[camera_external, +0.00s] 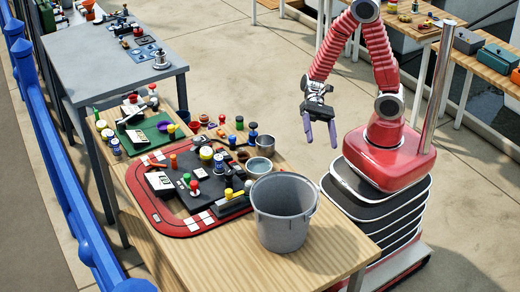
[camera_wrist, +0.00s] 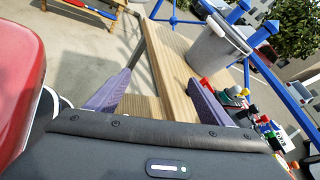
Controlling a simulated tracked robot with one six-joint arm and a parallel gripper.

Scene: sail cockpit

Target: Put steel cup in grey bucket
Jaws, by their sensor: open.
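A small steel cup (camera_external: 265,144) stands upright on the wooden table, behind the grey bucket and near the table's right edge. I cannot make it out in the wrist view. The grey bucket (camera_external: 284,222) stands upright at the table's near end; it also shows at the top of the wrist view (camera_wrist: 214,57). The part of its inside that I can see looks empty. My gripper (camera_external: 320,134) hangs beyond the table's right edge, to the right of the cup and apart from it. Its purple fingers are spread and empty, in the wrist view too (camera_wrist: 161,77).
A pale round bowl (camera_external: 259,167) sits between cup and bucket. A red-edged tray (camera_external: 146,200) with several knobbed parts fills the table's left. Small coloured pieces stand close left of the cup. A grey table (camera_external: 92,62) adjoins behind; blue railing (camera_external: 75,190) runs along the left.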

